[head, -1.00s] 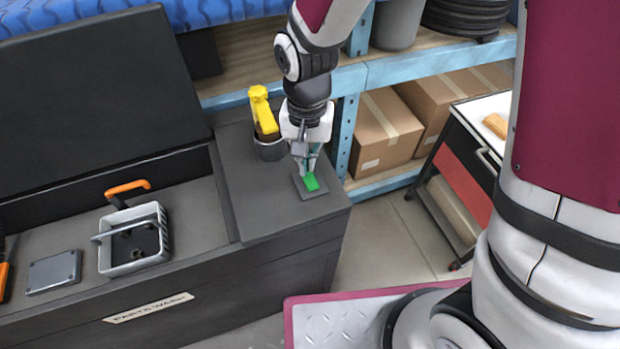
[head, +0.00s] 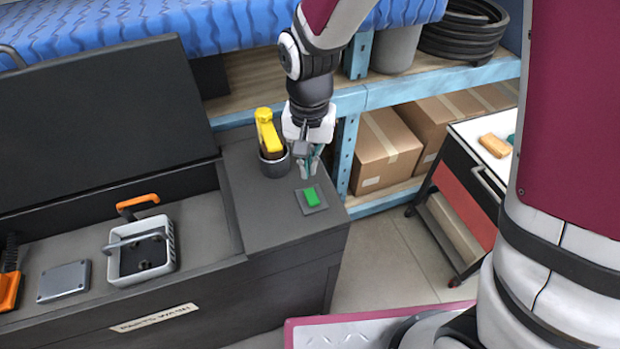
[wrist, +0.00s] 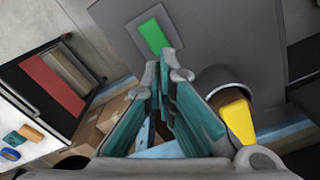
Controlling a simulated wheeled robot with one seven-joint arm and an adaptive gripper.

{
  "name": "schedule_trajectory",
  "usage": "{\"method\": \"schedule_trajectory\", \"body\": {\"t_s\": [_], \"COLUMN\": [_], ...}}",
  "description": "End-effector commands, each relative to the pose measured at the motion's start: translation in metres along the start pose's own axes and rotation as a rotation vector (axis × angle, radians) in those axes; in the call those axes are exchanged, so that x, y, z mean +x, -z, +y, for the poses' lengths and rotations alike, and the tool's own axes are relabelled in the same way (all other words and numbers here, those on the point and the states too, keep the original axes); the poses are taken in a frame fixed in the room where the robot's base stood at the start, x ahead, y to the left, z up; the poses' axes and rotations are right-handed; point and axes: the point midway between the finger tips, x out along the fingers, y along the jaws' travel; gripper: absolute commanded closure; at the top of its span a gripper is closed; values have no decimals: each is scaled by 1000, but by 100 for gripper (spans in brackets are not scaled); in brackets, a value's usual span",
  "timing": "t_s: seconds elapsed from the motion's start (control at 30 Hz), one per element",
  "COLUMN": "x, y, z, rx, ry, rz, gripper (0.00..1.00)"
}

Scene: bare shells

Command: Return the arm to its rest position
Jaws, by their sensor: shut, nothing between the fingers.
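My gripper (head: 309,174) hangs at the end of my arm, pointing down, just above and behind a green button (head: 312,197) on a grey square plate (head: 322,207). The plate lies on the right-hand top of the dark parts washer. In the wrist view my gripper's teal-padded fingers (wrist: 160,75) come together at the tips with nothing between them. The green button (wrist: 153,37) shows just past the fingertips, apart from them.
The washer's raised lid (head: 90,120) and a grey basket (head: 141,251) are farther left. Blue shelving (head: 440,90) with cardboard boxes (head: 385,150) stands behind; a cart (head: 470,185) is right.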

Motion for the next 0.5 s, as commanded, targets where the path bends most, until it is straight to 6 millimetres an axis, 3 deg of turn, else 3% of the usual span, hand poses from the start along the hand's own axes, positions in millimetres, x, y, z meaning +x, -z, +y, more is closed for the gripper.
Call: {"method": "schedule_trajectory", "body": {"t_s": [0.27,0.37,0.5], "x": [-4,-20,-63], "y": [0,3,4], "z": [2,10,34], "rx": [-1,-9,-36], "ry": [3,14,39], "rz": [5,26,84], "gripper": [100,100,100]}}
